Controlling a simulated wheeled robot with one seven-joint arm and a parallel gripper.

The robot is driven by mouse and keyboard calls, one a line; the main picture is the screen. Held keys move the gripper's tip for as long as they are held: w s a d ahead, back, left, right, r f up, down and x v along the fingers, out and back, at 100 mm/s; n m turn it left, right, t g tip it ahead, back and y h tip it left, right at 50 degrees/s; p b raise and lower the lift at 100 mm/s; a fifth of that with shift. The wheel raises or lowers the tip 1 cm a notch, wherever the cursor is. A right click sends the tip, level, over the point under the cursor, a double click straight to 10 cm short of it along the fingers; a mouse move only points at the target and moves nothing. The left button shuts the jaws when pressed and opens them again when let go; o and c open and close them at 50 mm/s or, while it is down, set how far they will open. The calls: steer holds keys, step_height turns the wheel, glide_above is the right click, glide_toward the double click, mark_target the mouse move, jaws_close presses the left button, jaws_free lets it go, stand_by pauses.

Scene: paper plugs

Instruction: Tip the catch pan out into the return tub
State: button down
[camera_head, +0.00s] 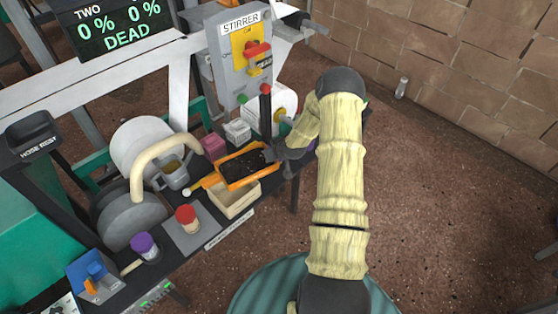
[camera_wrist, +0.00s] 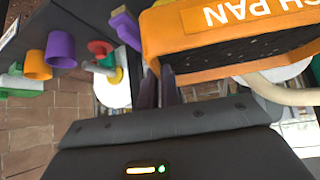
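The catch pan (camera_head: 247,180) is an orange tray with dark speckled contents, at the bench's front edge under the stirrer in the head view. It looks about level there. In the wrist view its labelled orange wall (camera_wrist: 215,35) fills the upper right, upside down. My gripper (camera_head: 280,153) is at the pan's right end. In the wrist view its dark fingers (camera_wrist: 160,82) stand close together at the pan's corner; I cannot tell whether they clasp its wall. A ribbed teal round tub-like thing (camera_head: 262,287) shows at the bottom, partly behind my arm; I cannot tell if it is the return tub.
A pale wooden box (camera_head: 235,203) stands just in front of the pan. A red-topped jar (camera_head: 187,218), a purple-topped jar (camera_head: 145,246) and a metal jug (camera_head: 173,173) stand to the left. The stirrer (camera_head: 243,55) rises behind. The brown floor (camera_head: 430,200) on the right is mostly clear.

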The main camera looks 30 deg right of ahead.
steer(key=d, duration=0.2)
steer(key=w+d+f, duration=0.1)
steer(key=shift+d+b, duration=0.1)
steer(key=shift+b, duration=0.25)
steer(key=shift+f, duration=0.15)
step_height(320, 180, down, 4)
steer(key=b, duration=0.3)
steer(key=shift+n+h, duration=0.3)
steer(key=shift+h, duration=0.4)
steer(key=r, duration=0.1)
steer(key=r+p, duration=0.1)
steer(key=r, duration=0.1)
steer(key=r+p, duration=0.1)
steer(key=shift+s+a+r, duration=0.15)
steer(key=shift+a, duration=0.1)
steer(key=shift+r, duration=0.1)
